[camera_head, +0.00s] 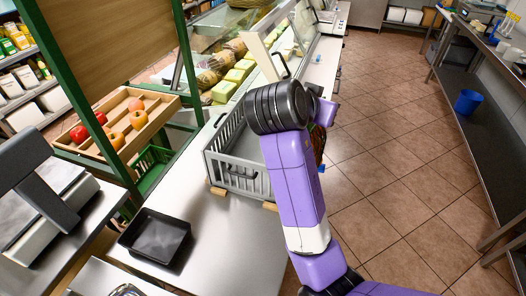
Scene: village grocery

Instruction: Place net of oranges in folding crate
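The grey folding crate (243,180) stands open on the metal counter, left of my purple arm. The arm covers its right part, and the visible part of its floor looks empty. My arm reaches up past the crate, and its wrist bends down at the right. An orange-brown, mottled thing (319,143) shows just behind the arm, under the wrist, right of the crate. It may be the net of oranges, but most of it is hidden. My gripper's fingers are hidden too, so I cannot tell whether they hold it.
A black tray (155,237) lies on the counter in front of the crate. A wooden box (120,143) of red and orange fruit is at the left, beside a green post. A glass display case (240,65) stands behind. The tiled floor at right is clear; a blue bucket (467,103) sits on a shelf.

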